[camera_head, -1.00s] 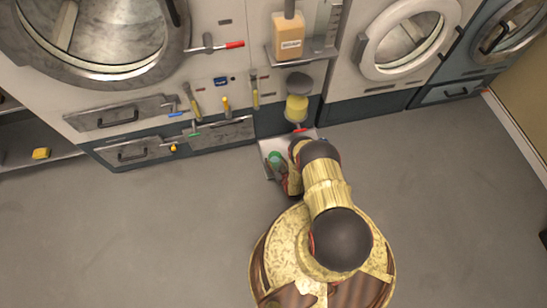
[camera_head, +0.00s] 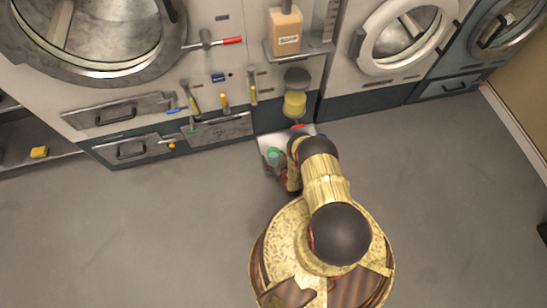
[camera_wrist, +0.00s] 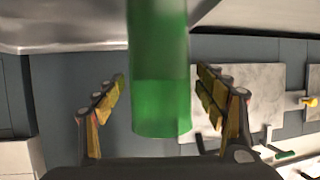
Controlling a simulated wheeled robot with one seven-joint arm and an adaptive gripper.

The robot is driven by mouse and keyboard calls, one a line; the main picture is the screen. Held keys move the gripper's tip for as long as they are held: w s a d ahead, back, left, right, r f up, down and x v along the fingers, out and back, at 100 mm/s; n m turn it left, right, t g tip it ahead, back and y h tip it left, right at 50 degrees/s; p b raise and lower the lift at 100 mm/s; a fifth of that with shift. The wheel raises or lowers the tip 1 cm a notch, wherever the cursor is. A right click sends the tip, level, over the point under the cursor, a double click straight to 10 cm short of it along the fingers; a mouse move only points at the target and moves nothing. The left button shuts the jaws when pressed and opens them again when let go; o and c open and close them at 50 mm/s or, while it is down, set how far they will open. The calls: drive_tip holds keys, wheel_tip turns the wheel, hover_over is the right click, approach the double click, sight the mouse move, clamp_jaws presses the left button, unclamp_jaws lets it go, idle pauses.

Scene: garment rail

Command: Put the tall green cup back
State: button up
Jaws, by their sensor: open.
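The tall green cup (camera_wrist: 160,80) hangs large in the middle of the wrist view, between the two fingers of my gripper (camera_wrist: 162,92). The fingers are open, with a clear gap on each side of the cup. In the head view the cup is a small green shape (camera_head: 273,155) beside my gripper (camera_head: 276,166), over a pale shelf or tray (camera_head: 267,143) low against the machine front. My arm hides much of that shelf, and what the cup's base rests on cannot be told.
Washing machines line the back, with a soap bottle (camera_head: 286,33) on a ledge and a yellow cylinder (camera_head: 295,104) below it. Several small tools hang left of my gripper. A yellow block (camera_head: 39,152) sits far left. The grey floor (camera_head: 130,235) is clear.

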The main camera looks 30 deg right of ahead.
drive_tip(key=shift+r, duration=0.15)
drive_tip(key=p+v, duration=0.4)
drive_tip(key=v, duration=0.8)
